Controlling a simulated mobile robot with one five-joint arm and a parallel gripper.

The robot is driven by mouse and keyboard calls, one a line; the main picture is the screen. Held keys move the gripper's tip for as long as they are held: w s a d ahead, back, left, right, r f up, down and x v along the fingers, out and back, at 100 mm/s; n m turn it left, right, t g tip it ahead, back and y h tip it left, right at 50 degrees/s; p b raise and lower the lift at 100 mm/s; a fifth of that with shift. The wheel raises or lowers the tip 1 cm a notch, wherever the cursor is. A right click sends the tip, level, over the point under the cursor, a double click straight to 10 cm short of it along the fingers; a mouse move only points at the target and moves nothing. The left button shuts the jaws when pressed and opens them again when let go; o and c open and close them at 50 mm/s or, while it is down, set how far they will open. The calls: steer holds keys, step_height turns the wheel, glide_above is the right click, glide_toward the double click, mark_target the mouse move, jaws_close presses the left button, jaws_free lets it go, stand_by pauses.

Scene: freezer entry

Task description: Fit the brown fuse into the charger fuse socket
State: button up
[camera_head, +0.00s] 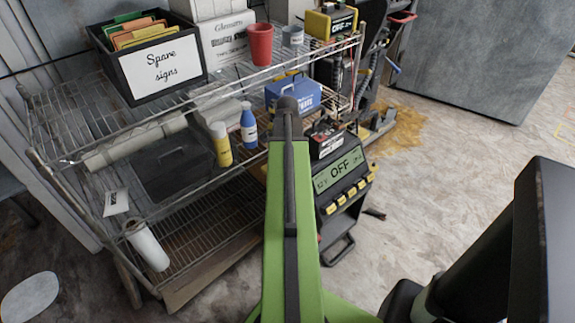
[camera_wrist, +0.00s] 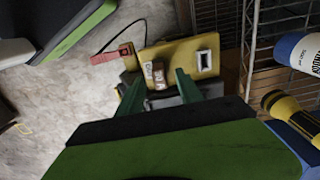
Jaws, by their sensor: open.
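My gripper (camera_wrist: 160,77) shows two green fingers in the wrist view. They stand apart, open. A small brown block, which looks like the brown fuse (camera_wrist: 158,74), lies in line between the fingertips, with a gap on each side. It is at the near edge of a yellow panel (camera_wrist: 180,54). A pale-framed dark slot (camera_wrist: 207,60), possibly the charger fuse socket, is on the panel's right. In the head view the charger (camera_head: 340,174) reads OFF; my green arm partly covers it. The fuse and fingertips cannot be made out there.
A wire shelf (camera_head: 150,130) stands left of the charger with a "Spare signs" box (camera_head: 160,65), a blue box (camera_head: 294,93), a yellow bottle (camera_head: 221,145) and a blue bottle (camera_head: 249,128). Open floor (camera_head: 440,180) is at right.

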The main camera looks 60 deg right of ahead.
step_height(320, 180, up, 15)
steer(key=p, duration=1.3)
steer(key=shift+p, duration=0.3)
steer(key=w+a+r+n+p, duration=0.1)
steer(key=w+a+n, duration=0.2)
steer(key=w+a, duration=0.8)
steer(key=w+a+r+n+p, duration=0.1)
steer(key=w+a+n, duration=0.3)
steer(key=w+a, duration=0.75)
steer(key=s+a+r+n+p, duration=0.1)
steer(key=a+n, duration=1.3)
steer(key=a, duration=1.3)
steer(key=shift+s+a+r+n, duration=0.15)
steer(key=shift+a+r+n, duration=0.05)
steer(key=shift+r+n, duration=0.1)
